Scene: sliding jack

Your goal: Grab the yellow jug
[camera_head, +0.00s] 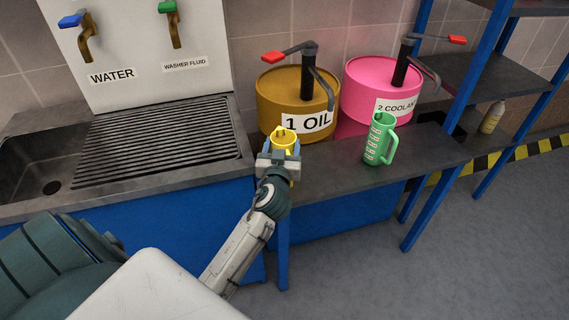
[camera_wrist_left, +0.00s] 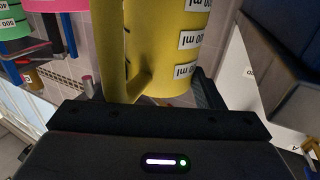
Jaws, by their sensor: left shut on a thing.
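The yellow jug (camera_head: 284,138) is at the left end of the bench, in front of the oil drum, in the head view. My left gripper (camera_head: 278,160) is shut on it from the near side. In the left wrist view the jug (camera_wrist_left: 165,45) fills the upper middle, with its ml labels and its handle (camera_wrist_left: 112,60) showing. My right gripper is not in view.
A green jug (camera_head: 380,140) stands on the bench (camera_head: 330,172) to the right. Behind are the brown oil drum (camera_head: 290,95) and pink coolant drum (camera_head: 368,88) with pump handles. A sink (camera_head: 40,170) is at left, a blue-framed shelf (camera_head: 480,75) at right.

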